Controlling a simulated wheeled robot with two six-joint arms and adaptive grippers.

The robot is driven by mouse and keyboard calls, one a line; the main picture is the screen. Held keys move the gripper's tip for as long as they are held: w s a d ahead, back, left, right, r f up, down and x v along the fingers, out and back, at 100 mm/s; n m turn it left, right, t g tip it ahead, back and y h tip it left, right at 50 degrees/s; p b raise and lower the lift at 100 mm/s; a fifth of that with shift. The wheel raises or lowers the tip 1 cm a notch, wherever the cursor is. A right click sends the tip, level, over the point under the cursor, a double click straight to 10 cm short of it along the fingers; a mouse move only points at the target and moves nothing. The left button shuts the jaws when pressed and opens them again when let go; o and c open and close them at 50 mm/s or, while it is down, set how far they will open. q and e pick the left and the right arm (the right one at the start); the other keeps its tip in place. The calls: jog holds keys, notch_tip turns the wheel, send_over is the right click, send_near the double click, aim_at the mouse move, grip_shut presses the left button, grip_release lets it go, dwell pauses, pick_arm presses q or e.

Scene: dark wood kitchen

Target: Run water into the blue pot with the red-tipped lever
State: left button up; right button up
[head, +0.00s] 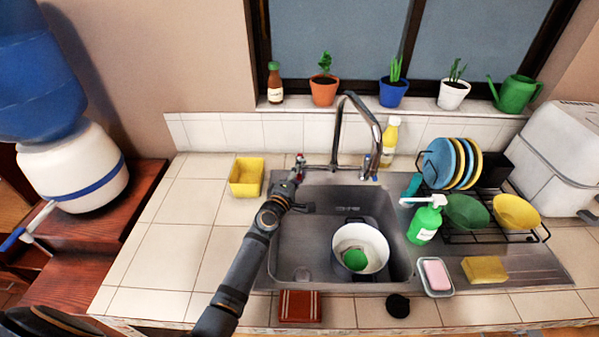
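The blue pot (333,262) stands in the sink, dark blue outside and white inside, with a green thing (355,259) in it. The chrome tap (340,125) arches up behind the sink, and I see no water stream from it. The red-tipped lever (300,158) is at the tap's left side. My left gripper (298,172) is right at this lever, seen from behind and above. Its fingers are small and partly hidden, so I cannot tell whether they are open or touching the lever. My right gripper is not in view.
The sink basin (300,245) is otherwise mostly clear. A yellow container (246,176) stands left of the tap. A green soap bottle (425,222), a pink soap in a dish (447,291) and a dish rack (500,236) stand to the right.

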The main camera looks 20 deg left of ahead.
pick_arm(q)
grip_shut()
jog(key=shift+f, duration=0.1)
jog(key=m+h+b, duration=0.1)
jog(key=b, duration=0.1)
jog(key=a+m+g+h+b, duration=0.1)
jog(key=h+b, duration=0.1)
jog(key=b, duration=0.1)
jog(key=a+m+h+b, duration=0.1)
jog(key=h+b, duration=0.1)
jog(key=shift+s+a+b, duration=0.1)
jog(key=shift+s+b, duration=0.1)
jog(key=shift+b, duration=0.15)
grip_release()
